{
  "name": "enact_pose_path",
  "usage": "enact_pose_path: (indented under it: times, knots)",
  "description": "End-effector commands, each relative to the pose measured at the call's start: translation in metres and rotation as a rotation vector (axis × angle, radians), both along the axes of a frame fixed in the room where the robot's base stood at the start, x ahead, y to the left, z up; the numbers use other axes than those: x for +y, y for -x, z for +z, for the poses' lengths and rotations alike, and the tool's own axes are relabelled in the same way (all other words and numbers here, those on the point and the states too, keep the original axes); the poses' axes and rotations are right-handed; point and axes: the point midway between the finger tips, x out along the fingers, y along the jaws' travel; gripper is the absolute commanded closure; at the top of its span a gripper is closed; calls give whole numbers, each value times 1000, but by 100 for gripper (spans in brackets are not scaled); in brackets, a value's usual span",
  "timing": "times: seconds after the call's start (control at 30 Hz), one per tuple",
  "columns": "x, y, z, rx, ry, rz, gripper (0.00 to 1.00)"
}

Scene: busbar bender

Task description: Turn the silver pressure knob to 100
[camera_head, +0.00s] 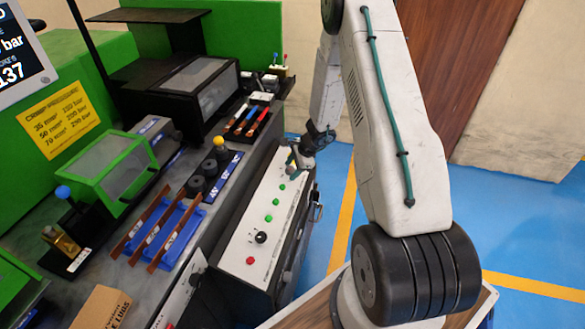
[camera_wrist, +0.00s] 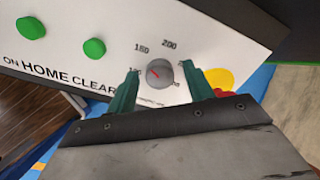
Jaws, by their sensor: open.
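I cannot tell how deep the fingertips reach. In the head view my gripper (camera_head: 295,160) is over the far end of the control panel and hides the knob.
The control panel (camera_head: 232,245) also carries green buttons (camera_head: 275,204), a black knob (camera_head: 261,237) and a red button (camera_head: 250,261). A screen (camera_head: 18,45) at upper left shows "bar" and 137. A yellow setting sign (camera_head: 60,118) is beside it. Blue floor lies right of the panel.

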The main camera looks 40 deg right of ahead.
Motion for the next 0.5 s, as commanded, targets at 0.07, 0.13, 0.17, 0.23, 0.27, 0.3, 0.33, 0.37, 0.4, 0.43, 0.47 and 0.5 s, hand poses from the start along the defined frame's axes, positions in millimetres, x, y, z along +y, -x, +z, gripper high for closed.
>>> enact_pose_path:
  times: [0.07, 0.13, 0.17, 0.23, 0.27, 0.3, 0.33, 0.37, 0.4, 0.43, 0.47, 0.5]
  knots:
    - [0, 0, 0, 0, 0, 0, 48]
    - [0, 0, 0, 0, 0, 0, 48]
    - [0, 0, 0, 0, 0, 0, 48]
    - [0, 0, 0, 0, 0, 0, 56]
    - [0, 0, 0, 0, 0, 0, 65]
    - [0, 0, 0, 0, 0, 0, 76]
    - [0, 0, 0, 0, 0, 0, 84]
    - [0, 0, 0, 0, 0, 0, 92]
    - [0, 0, 0, 0, 0, 0, 93]
    - [0, 0, 0, 0, 0, 0, 93]
    - [0, 0, 0, 0, 0, 0, 93]
    - [0, 0, 0, 0, 0, 1, 93]
